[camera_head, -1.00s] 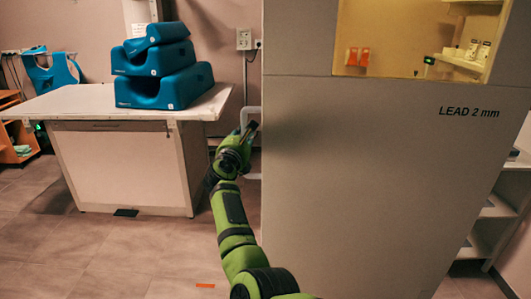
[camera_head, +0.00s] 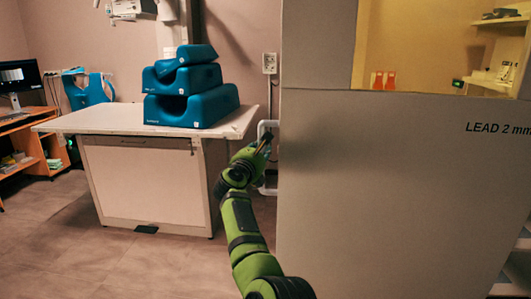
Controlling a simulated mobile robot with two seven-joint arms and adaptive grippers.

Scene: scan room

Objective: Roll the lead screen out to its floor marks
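The lead screen (camera_head: 390,190) is a large pale panel marked "LEAD 2 mm" with a yellowish window (camera_head: 425,45) at its top. My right gripper is out of view. No floor mark shows now.
A white table (camera_head: 90,122) with stacked blue foam supports (camera_head: 195,105) stands left of the screen. Grey floor is clear at lower left.

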